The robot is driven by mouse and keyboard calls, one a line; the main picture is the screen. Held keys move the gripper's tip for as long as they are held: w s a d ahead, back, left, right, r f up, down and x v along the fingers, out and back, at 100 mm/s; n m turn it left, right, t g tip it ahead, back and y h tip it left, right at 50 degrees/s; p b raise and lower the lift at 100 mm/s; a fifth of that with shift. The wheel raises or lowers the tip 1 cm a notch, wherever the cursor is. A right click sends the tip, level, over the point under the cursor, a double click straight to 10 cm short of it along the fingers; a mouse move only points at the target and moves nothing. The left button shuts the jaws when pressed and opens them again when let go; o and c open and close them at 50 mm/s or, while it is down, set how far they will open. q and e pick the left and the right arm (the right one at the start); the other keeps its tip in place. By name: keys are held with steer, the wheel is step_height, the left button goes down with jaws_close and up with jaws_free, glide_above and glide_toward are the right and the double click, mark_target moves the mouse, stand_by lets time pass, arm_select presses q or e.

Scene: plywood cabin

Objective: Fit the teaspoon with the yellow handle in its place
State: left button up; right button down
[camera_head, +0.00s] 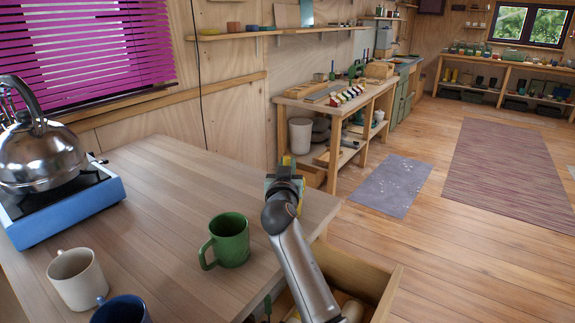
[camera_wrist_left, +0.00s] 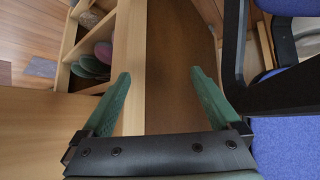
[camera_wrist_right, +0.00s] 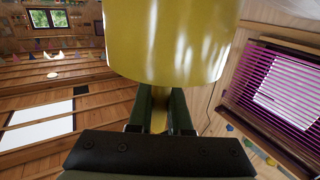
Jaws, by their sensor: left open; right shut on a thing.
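My right gripper (camera_head: 284,180) is raised above the table's right end, shut on a yellow thing (camera_wrist_right: 170,40). It looks like the yellow handle of the teaspoon, but no spoon bowl can be made out. In the right wrist view a wide yellow part fills the top, and a narrow yellow part runs between the fingers (camera_wrist_right: 160,108). My left gripper (camera_wrist_left: 162,85) is open, with a wooden edge (camera_wrist_left: 130,75) between its fingers in the left wrist view. An open wooden drawer (camera_head: 388,290) shows below the table's right edge; my right arm hides part of its inside.
On the table (camera_head: 165,180) stand a green mug (camera_head: 232,240), a cream mug (camera_head: 77,280), a dark blue mug (camera_head: 122,310) and a kettle (camera_head: 40,150) on a blue stove (camera_head: 70,210). The middle of the table behind the green mug is clear. A workbench (camera_head: 340,105) stands beyond.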

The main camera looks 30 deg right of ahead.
steer(key=c, duration=0.8)
jaws_free()
arm_select(q)
steer(key=shift+w+d+r, duration=0.15)
steer(key=shift+w+r, duration=0.15)
steer(key=shift+w, duration=0.05)
arm_select(e)
steer(key=shift+o, duration=0.2)
